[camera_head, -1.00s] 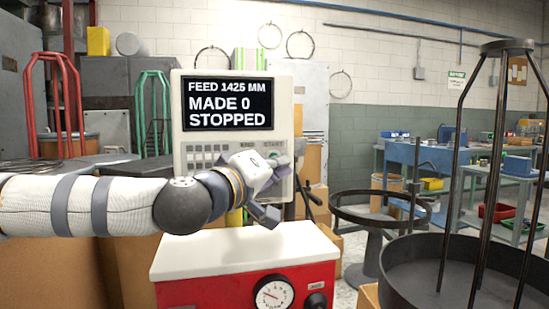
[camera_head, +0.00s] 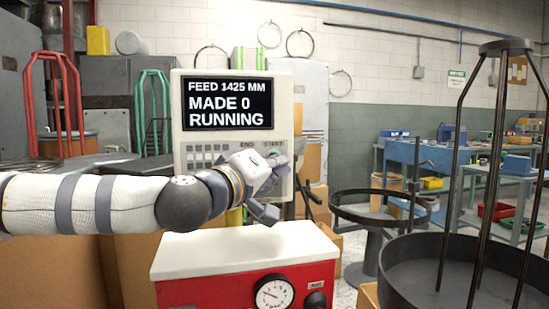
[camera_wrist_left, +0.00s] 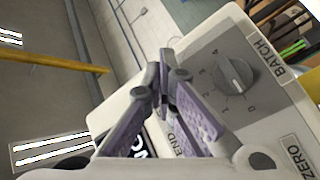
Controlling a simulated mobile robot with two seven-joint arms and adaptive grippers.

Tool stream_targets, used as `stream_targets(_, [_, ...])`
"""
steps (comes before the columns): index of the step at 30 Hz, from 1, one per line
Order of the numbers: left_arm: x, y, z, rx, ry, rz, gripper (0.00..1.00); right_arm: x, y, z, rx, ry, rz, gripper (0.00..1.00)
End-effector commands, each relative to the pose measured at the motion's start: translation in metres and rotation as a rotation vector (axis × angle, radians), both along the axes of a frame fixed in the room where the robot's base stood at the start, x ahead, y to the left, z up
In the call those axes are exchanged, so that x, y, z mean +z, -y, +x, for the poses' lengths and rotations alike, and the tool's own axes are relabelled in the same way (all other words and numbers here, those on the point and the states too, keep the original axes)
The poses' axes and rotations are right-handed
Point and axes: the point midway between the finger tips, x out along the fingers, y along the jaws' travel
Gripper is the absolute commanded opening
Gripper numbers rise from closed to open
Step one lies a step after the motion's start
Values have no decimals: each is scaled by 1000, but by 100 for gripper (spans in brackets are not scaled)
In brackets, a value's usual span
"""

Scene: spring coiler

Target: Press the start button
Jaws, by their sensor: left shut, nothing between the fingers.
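The control panel (camera_head: 186,140) is a pale upright box with a black screen (camera_head: 227,104) reading "FEED 1425 MM, MADE 0, RUNNING". A START label (camera_head: 273,144) shows on its right side. The start button under it is mostly or wholly hidden behind my left gripper (camera_head: 272,184), which is held at the panel face. In the left wrist view the gripper (camera_wrist_left: 163,77) is shut and empty, its fingertips together in front of the panel. I cannot tell whether they touch the button. My right gripper is not in view.
In the left wrist view a dial knob (camera_wrist_left: 232,74) sits close right of the fingers, near the BATCH label. A red cabinet with a white top (camera_head: 240,247) stands below the gripper. A black round stand with tall rods (camera_head: 450,270) is at right.

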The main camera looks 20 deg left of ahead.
Motion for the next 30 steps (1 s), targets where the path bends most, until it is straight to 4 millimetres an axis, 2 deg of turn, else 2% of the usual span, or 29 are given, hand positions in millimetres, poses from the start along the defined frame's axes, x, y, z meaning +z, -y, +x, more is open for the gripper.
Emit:
stream_targets(10, [2,8,-13,0,1,0,0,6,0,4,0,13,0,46])
stream_targets(20, [1,10,-15,0,0,0,0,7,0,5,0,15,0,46])
stream_targets(30, [3,30,-44,-2,4,3,0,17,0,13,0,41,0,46])
